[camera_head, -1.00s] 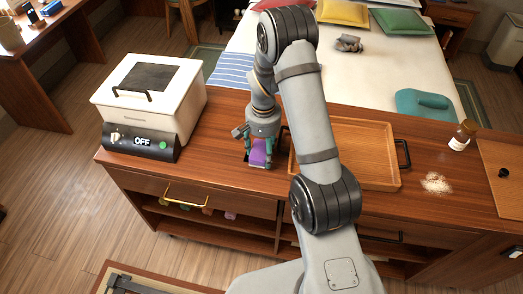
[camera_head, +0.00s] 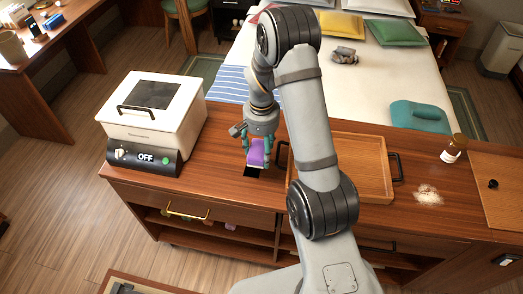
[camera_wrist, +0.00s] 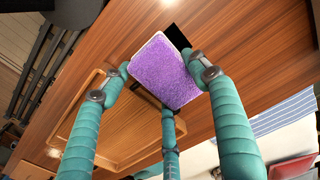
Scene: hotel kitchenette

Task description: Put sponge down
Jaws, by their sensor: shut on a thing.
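A purple sponge (camera_head: 258,152) is held by my gripper (camera_head: 259,141) above the counter, between the white cooker and the wooden tray. In the wrist view the sponge (camera_wrist: 165,72) shows its purple face, with a pale edge along one side. The teal fingers of my gripper (camera_wrist: 165,85) close around it from several sides. A small black patch (camera_head: 252,172) lies on the counter just below the sponge. It also shows in the wrist view (camera_wrist: 178,37), beside the sponge's edge. I cannot tell whether the sponge touches the counter.
A white cooker (camera_head: 180,110) marked OFF stands on the left. A wooden tray (camera_head: 378,190) lies to the right, partly hidden behind my arm. A brown bottle (camera_head: 453,149) and spilled white grains (camera_head: 428,196) are further right. The counter (camera_head: 220,150) between cooker and gripper is clear.

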